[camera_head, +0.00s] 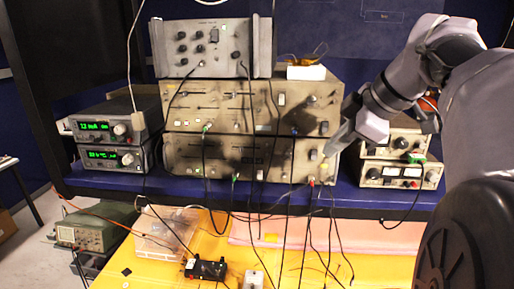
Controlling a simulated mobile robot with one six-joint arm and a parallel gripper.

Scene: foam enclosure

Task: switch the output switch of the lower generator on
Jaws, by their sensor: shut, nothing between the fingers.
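Two wide beige generators are stacked on the blue shelf. The lower generator (215,157) stands under the upper generator (190,104). Its front has sliders, small lit buttons at lower left and cables plugged in along the bottom. My gripper (331,150) reaches in from the right, pointing down and left, with its shut, empty fingertips at the right end of the lower generator's front. I cannot tell whether they touch the panel. The output switch is too small to tell apart, and my gripper may hide part of that end.
A grey instrument (214,48) and a white box (306,72) stand on top. Black cables hang in front of the lower generator. Green-display units (100,157) stand left, beige power supplies (400,174) right. Below is a yellow table (170,270) with a black device (205,269).

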